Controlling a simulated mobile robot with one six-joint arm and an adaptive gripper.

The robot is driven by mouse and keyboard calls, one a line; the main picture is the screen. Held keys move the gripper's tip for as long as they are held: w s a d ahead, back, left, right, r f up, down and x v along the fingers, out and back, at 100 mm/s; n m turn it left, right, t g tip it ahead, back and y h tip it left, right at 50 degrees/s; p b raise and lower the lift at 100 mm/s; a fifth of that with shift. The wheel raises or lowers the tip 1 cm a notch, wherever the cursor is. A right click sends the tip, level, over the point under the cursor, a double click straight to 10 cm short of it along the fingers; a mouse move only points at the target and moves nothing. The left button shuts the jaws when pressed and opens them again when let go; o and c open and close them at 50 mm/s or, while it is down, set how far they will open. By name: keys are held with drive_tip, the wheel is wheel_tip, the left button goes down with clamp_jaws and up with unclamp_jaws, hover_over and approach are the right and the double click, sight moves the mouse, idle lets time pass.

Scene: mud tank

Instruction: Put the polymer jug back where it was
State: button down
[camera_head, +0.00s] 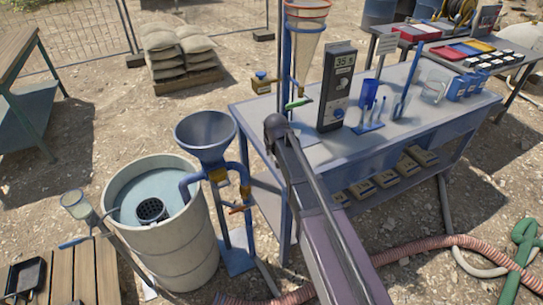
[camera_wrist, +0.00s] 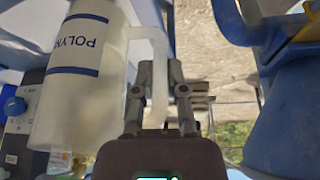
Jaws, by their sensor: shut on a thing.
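The polymer jug (camera_wrist: 75,115) is a white jug with blue lettering that reads "POLY" before it is cut off by the curve. It fills the left of the wrist view. My gripper (camera_wrist: 160,85) is shut on the jug's handle (camera_wrist: 159,60), with a finger on each side. The jug hangs left of the fingers, and its lettering looks upside down in this view. In the head view my arm reaches up past the table's near left corner; neither the gripper nor the jug can be made out there.
A blue funnel (camera_head: 207,135) stands beside a large round tank (camera_head: 165,250); the funnel also shows close at right in the wrist view (camera_wrist: 290,125). The blue table (camera_head: 330,155) carries a meter (camera_head: 337,90), a cone on a stand (camera_head: 304,40) and a glass beaker (camera_head: 434,88).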

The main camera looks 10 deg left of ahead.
drive_tip(key=shift+w+a, duration=0.1)
drive_tip(key=shift+w, duration=0.4)
drive_tip(key=shift+b+x, duration=1.85)
drive_tip(key=shift+x, duration=0.1)
drive_tip(key=shift+s+f, duration=0.1)
drive_tip(key=shift+s, duration=0.05)
drive_tip(key=c, duration=0.7)
unclamp_jaws()
drive_tip(key=p+v, duration=1.1)
drive_tip(key=v, duration=0.1)
